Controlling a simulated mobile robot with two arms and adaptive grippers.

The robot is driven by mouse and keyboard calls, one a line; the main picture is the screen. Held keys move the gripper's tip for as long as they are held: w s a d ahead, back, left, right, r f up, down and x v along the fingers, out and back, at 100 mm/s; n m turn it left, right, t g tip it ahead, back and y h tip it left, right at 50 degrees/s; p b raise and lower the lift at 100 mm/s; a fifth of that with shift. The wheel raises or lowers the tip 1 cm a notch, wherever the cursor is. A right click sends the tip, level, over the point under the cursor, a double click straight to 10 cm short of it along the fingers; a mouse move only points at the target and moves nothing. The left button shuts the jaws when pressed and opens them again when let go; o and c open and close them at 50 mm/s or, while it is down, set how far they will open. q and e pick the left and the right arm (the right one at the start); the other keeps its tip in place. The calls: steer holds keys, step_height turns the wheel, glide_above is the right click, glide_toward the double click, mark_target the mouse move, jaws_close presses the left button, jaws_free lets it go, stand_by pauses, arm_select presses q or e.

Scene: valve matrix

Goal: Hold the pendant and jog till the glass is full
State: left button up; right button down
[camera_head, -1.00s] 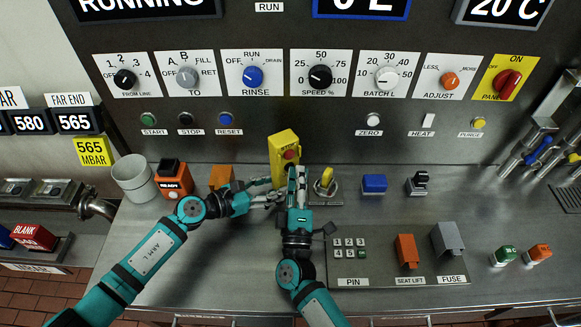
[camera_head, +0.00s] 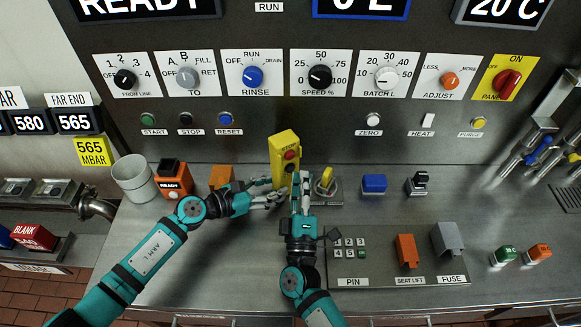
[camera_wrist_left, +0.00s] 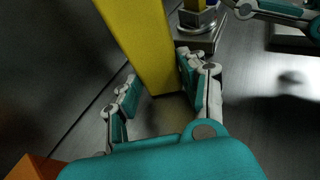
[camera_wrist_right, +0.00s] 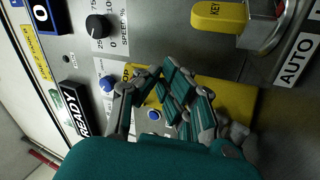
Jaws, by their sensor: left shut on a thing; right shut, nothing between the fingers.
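The yellow pendant (camera_head: 284,150) stands upright at the back of the steel counter, with a red STOP button and a dark button below it. My left gripper (camera_head: 278,196) is shut on its lower part; the left wrist view shows the fingers on either side of the yellow body (camera_wrist_left: 145,45). My right gripper (camera_head: 301,183) is shut and empty, just right of the pendant's lower front. In the right wrist view its closed fingers (camera_wrist_right: 170,85) overlap the yellow pendant (camera_wrist_right: 230,100); contact cannot be told. I cannot make out a glass.
A display (camera_head: 150,8) reads READY. A yellow key switch (camera_head: 326,182) is close to the right of my right gripper. The keypad (camera_head: 349,248) lies in front on the right.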

steer(key=shift+s, duration=0.1)
steer(key=s+d, duration=0.1)
steer(key=s, duration=0.1)
steer(key=s+d, duration=0.1)
steer(key=s, duration=0.1)
steer(key=shift+s+d, duration=0.1)
steer(key=shift+d, duration=0.2)
steer(key=shift+r, duration=0.1)
stand_by(2.9)
steer(key=s+m+g, duration=0.1)
steer(key=m, duration=0.6)
steer(key=s+d+r+m+g, duration=0.1)
steer(key=m, duration=0.7)
steer(key=s+m+g+h, duration=0.1)
steer(key=m, duration=0.7)
steer(key=shift+s+d+r, duration=0.15)
steer(key=shift+d+r, duration=0.05)
steer(key=shift+d, duration=0.1)
steer(key=w+a, duration=0.4)
steer(key=w, duration=0.3)
steer(key=shift+w+a, duration=0.3)
steer(key=shift+a, duration=0.05)
